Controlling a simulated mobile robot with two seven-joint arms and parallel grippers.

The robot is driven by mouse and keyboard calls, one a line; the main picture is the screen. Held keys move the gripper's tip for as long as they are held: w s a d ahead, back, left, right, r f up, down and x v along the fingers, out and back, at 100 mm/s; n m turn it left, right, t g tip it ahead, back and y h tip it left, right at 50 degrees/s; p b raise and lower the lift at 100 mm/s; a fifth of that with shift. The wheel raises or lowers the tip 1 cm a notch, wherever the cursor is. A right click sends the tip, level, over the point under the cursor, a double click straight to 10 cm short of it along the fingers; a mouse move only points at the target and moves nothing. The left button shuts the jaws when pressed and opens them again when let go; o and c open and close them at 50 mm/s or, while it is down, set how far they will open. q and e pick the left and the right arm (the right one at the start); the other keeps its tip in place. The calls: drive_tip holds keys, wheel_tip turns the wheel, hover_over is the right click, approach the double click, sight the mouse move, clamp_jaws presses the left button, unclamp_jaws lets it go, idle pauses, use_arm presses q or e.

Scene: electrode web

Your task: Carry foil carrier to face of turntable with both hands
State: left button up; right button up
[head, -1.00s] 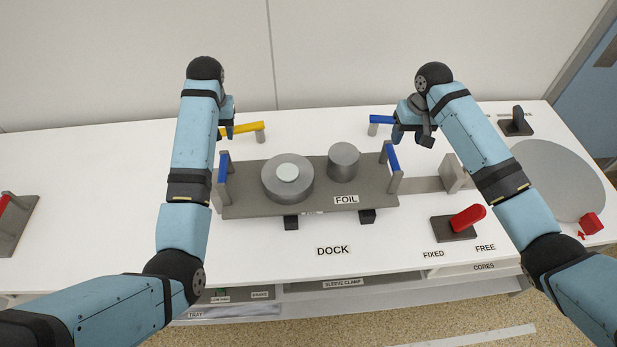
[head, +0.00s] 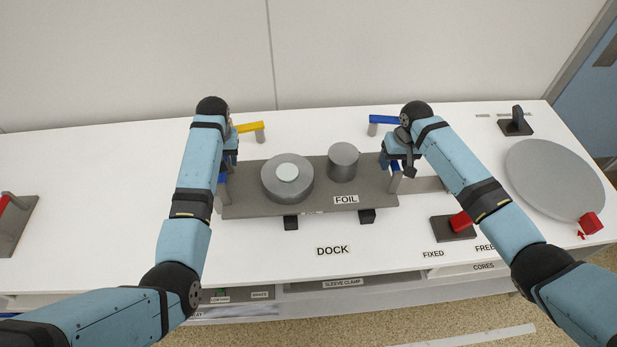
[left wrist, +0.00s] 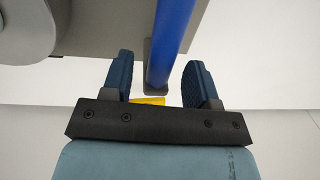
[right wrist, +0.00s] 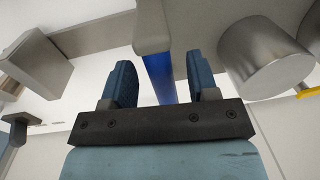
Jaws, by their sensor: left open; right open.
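The foil carrier (head: 245,204) is a grey plate labelled FOIL, resting on dark feet behind the DOCK label. It bears a wide grey roll (head: 303,187) and a grey cylinder (head: 343,162). Each end has an upright handle with a blue bar. My left gripper (left wrist: 160,80) is open, its fingers on either side of the left blue bar (left wrist: 172,35). My right gripper (right wrist: 161,80) is open, its fingers on either side of the right blue bar (right wrist: 158,78). I cannot tell whether any finger touches. The turntable (head: 553,178) is a grey disc at the right.
A red-handled lever (head: 461,221) stands between the carrier and turntable. A red block (head: 591,223) sits at the turntable's front edge. Yellow (head: 249,127) and blue (head: 384,119) bars stand behind the carrier. The white table front is clear around the DOCK label (head: 332,251).

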use_arm(q)
drive_tip(key=shift+a+f, duration=0.1)
drive_tip(key=shift+f, duration=1.6)
use_arm(e)
drive_tip(key=shift+a+f, duration=0.15)
drive_tip(key=shift+f, duration=1.55)
use_arm(q)
clamp_jaws()
use_arm(e)
clamp_jaws()
use_arm(q)
drive_tip(key=shift+w+r, duration=0.2)
drive_tip(key=shift+r, duration=0.05)
use_arm(e)
drive_tip(key=shift+w+r, duration=0.2)
drive_tip(key=shift+r, duration=0.05)
